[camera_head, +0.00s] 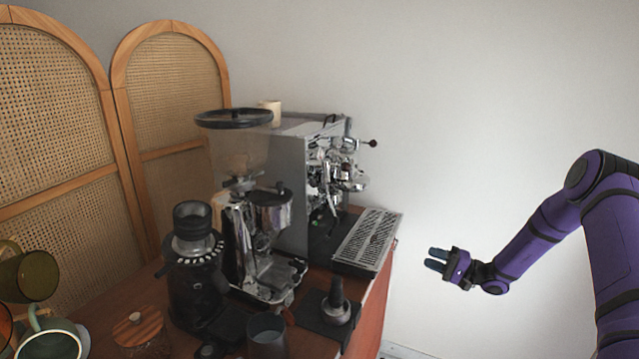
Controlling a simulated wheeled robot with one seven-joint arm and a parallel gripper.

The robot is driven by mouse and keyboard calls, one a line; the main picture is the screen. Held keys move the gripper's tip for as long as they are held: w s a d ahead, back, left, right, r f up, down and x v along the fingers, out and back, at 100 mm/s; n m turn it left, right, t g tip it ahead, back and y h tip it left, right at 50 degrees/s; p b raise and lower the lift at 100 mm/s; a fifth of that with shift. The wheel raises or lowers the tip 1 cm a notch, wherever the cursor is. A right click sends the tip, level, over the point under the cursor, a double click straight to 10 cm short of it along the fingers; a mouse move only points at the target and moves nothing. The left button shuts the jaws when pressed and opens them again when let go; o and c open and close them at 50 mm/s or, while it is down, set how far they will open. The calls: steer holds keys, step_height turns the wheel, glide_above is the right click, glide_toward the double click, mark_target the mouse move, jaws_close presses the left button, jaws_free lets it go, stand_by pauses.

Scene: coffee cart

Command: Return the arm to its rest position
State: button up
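My purple arm (540,235) reaches in from the right edge, bent at the elbow. My gripper (432,259) is at its end, in front of the white wall and to the right of the cart. Its two blue-grey fingers point left, with a gap between them. Nothing is held between the fingers. The gripper is apart from the cart and the espresso machine (292,165).
The wooden cart (372,318) carries the espresso machine with its drip tray (368,240), a grinder (255,230), a black grinder (192,265), a tamper (336,302) and cups. Rattan panels (178,95) stand behind. Room right of the cart looks free.

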steer(key=s+a+r+n+g+h, duration=0.25)
steer(key=s+a+r, duration=0.2)
steer(key=r, duration=0.35)
steer(key=s+a+r+n+g+h, duration=0.1)
steer(key=s+a+r+g+h, duration=0.25)
steer(key=s+r, duration=0.4)
steer(key=s+a+r+n+g+h, duration=0.2)
steer(key=s+a+r+g, duration=0.2)
steer(key=r, duration=0.6)
steer(key=s+d+r+t+h, duration=0.1)
steer(key=s+r+t+h, duration=0.2)
steer(key=s, duration=1)
steer(key=s+d+r+t+h, duration=0.1)
steer(key=s+r+t+h, duration=0.2)
steer(key=s, duration=1.1)
steer(key=shift+d+r+t+h, duration=0.3)
steer(key=shift+r+h, duration=1.4)
steer(key=shift+r, duration=0.8)
